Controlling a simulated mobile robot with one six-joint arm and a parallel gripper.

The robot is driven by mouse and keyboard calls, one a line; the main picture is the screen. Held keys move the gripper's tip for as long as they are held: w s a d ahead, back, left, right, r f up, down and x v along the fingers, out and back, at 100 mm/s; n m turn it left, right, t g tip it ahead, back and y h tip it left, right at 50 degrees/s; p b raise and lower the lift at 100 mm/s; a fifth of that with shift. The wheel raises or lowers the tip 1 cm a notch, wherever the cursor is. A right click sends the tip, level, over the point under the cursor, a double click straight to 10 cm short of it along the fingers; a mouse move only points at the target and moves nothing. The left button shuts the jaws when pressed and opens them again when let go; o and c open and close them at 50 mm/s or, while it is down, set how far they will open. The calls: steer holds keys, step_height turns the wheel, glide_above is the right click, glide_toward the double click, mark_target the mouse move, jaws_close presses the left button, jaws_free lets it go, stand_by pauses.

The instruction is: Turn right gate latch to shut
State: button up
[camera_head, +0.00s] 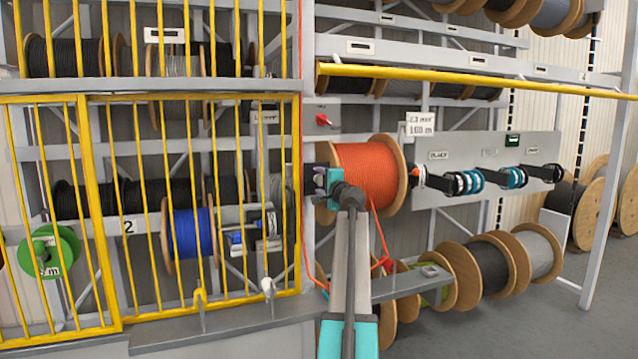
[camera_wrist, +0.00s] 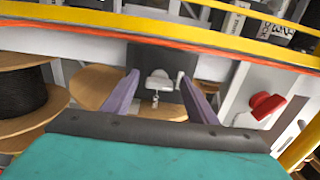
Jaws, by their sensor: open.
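My gripper (camera_head: 321,182) is at the white post by the right edge of the yellow gate (camera_head: 91,210), just left of the orange cable reel. In the wrist view its two purple fingers (camera_wrist: 160,92) are spread and empty. A small silver latch (camera_wrist: 158,80) on a dark grey plate (camera_wrist: 160,58) shows between and beyond the fingers. It appears to be the gate latch. I cannot tell how far the fingers are from it. In the head view the latch is hidden behind my gripper.
A red knob (camera_head: 323,119) is on the post above my gripper; it also shows in the wrist view (camera_wrist: 266,105). The orange reel (camera_head: 366,172) stands close at right. A yellow rail (camera_head: 470,77) crosses above. Open floor (camera_head: 530,310) lies at lower right.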

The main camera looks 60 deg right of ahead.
steer(key=v, duration=1.3)
steer(key=shift+s+a+b, duration=0.2)
steer(key=shift+s+b, duration=0.05)
steer(key=shift+b, duration=0.15)
stand_by(0.4)
